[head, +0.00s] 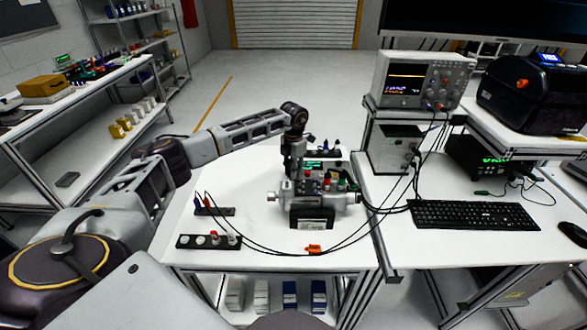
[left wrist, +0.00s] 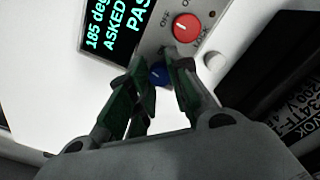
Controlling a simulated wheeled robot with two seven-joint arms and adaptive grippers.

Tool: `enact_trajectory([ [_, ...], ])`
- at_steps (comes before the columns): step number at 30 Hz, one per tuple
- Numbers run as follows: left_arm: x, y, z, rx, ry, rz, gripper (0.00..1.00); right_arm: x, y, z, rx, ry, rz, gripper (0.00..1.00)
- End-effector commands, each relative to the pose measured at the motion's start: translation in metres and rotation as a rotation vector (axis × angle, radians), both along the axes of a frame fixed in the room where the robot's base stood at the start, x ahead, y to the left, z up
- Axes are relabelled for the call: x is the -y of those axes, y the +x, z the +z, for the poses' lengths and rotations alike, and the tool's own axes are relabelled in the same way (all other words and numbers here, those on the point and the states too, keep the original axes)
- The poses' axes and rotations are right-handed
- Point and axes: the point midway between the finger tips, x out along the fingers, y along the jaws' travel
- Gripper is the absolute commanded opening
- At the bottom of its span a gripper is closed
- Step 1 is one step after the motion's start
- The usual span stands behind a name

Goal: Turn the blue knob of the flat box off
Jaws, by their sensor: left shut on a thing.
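The flat box has a light grey face with a dark display (left wrist: 112,22) and green text reading in part "185 deg", "ASKED" and "PAS". In the left wrist view its blue knob (left wrist: 157,75) sits between the fingertips of my left gripper (left wrist: 157,66), which is shut on it. The fingers partly hide the knob and its pointer mark. A red knob (left wrist: 187,27) with a white mark is beside it on the same face. In the head view my left gripper (head: 297,168) reaches down at the box's green display (head: 314,164), where the blue knob is hidden. My right gripper is not seen.
A silver motor-like unit (head: 335,201) with a black label block stands in front of the box. A black strip with round sockets (head: 195,242) and cables lie on the white table. A keyboard (head: 470,215) and oscilloscope (head: 408,80) are at right.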

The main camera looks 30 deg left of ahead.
Motion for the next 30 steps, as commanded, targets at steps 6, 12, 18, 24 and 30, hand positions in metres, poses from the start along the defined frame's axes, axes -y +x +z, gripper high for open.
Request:
enact_trajectory([
  [6, 0.0, 0.0007, 0.0017, 0.003, -0.001, 0.131, 0.0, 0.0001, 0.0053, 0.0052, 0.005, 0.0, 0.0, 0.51],
  [12, -0.0002, 0.0008, 0.0013, 0.003, 0.0, 0.203, 0.0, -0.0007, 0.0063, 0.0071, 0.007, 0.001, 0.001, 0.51],
  [18, -0.0003, 0.0008, 0.0011, 0.003, 0.0, 0.229, 0.0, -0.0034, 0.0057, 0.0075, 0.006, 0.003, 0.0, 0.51],
  [24, -0.0004, 0.0009, 0.0011, 0.003, 0.0, 0.231, 0.0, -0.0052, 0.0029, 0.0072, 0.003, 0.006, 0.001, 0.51],
  [30, -0.0004, 0.0009, 0.0011, 0.003, 0.0, 0.23, 0.28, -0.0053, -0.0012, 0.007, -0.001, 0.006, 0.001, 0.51],
])
